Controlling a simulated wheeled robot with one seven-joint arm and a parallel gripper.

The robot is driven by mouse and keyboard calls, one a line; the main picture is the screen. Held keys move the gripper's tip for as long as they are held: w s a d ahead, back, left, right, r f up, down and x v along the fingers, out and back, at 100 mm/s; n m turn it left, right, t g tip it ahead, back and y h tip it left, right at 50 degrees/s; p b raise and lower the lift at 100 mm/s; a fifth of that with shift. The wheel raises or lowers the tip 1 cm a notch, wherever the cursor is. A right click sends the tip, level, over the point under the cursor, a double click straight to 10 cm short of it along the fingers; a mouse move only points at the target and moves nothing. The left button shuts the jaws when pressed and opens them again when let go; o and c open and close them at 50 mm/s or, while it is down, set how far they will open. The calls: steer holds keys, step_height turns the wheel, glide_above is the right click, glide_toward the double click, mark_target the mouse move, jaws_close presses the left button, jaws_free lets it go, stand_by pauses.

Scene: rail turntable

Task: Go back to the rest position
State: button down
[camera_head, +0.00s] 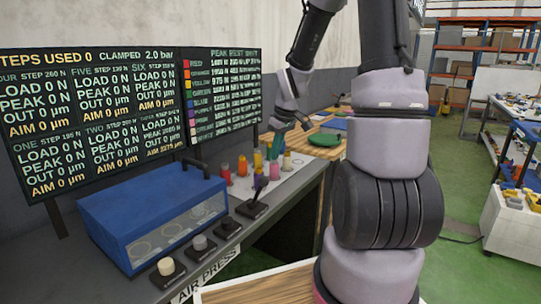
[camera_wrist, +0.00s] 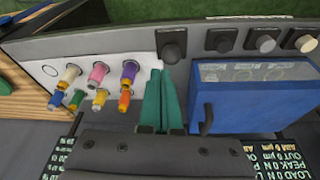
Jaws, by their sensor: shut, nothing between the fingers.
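My gripper (camera_head: 276,150) hangs from my arm over the back part of the grey bench, above the coloured pegs. In the wrist view my gripper (camera_wrist: 163,100) shows its two green fingers together, with nothing between them. The fingers point between the peg board (camera_wrist: 110,75) on the left and the blue press box (camera_wrist: 255,97) on the right. The gripper is apart from the lever (camera_wrist: 171,45), which stands beyond the fingertips in that view. The task names no other object.
Several coloured pegs (camera_wrist: 99,74) stand on the white board. The blue press (camera_head: 150,213) has a clear front, with knobs (camera_head: 166,267) before it. Score screens (camera_head: 85,120) stand behind the bench. A wooden table with a green plate (camera_head: 324,140) lies beyond.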

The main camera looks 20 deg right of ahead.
stand_by(0.4)
steer(key=s+a+r+m+t, duration=0.2)
steer(key=s+r+m, duration=0.2)
steer(key=s+r, duration=0.6)
steer(key=s+a+r+m+t, duration=0.2)
steer(key=s+r+m, duration=0.3)
steer(key=s+r, duration=0.5)
steer(key=shift+s+a+r+y, duration=0.15)
steer(key=shift+s+r+y, duration=0.25)
steer(key=shift+r, duration=0.55)
